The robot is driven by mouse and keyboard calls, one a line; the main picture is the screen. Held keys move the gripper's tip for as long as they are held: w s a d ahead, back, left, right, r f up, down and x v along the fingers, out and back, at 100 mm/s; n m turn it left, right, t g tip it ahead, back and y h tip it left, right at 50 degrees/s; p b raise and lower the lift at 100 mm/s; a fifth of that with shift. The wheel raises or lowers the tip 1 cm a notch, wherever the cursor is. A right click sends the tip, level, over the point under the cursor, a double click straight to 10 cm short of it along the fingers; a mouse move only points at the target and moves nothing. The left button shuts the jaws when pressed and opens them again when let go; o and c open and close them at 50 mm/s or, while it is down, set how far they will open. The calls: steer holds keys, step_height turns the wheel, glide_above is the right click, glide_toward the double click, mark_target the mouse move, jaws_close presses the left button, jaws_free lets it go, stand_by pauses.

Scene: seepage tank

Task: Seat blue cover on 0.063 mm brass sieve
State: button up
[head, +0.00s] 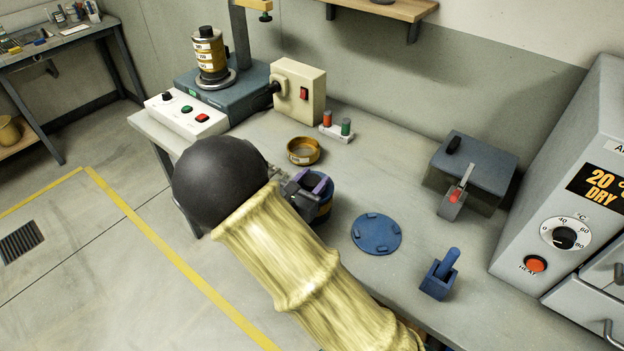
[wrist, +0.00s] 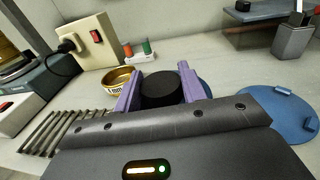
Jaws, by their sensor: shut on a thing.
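My gripper (head: 314,184) has its purple fingers shut on a black knob (wrist: 162,92), in the middle of the wrist view. A blue rim, apparently the blue cover (wrist: 206,87), shows just behind the right finger. In the head view, a blue and brass-yellow round thing (head: 325,211) shows under my gripper, mostly hidden by my arm. I cannot tell whether the cover rests on a sieve there or is apart from it. A loose brass sieve (head: 303,151) sits open on the bench behind; its label in the wrist view (wrist: 117,88) seems to read 1 mm.
A flat blue disc with tabs (head: 376,234) lies right of my gripper. A blue holder (head: 438,281) and dark box (head: 472,168) stand farther right, before the oven (head: 575,190). A labelled sieve stack (head: 209,58) stands on the shaker at back left. A slatted rack (wrist: 55,132) shows at left.

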steer(key=shift+f+b, duration=0.4)
steer(key=shift+f, duration=0.15)
steer(key=o, duration=1.2)
steer(key=b+v, duration=0.1)
steer(key=v, duration=1.6)
steer(key=shift+s+a, duration=0.1)
steer(key=shift+s, duration=0.1)
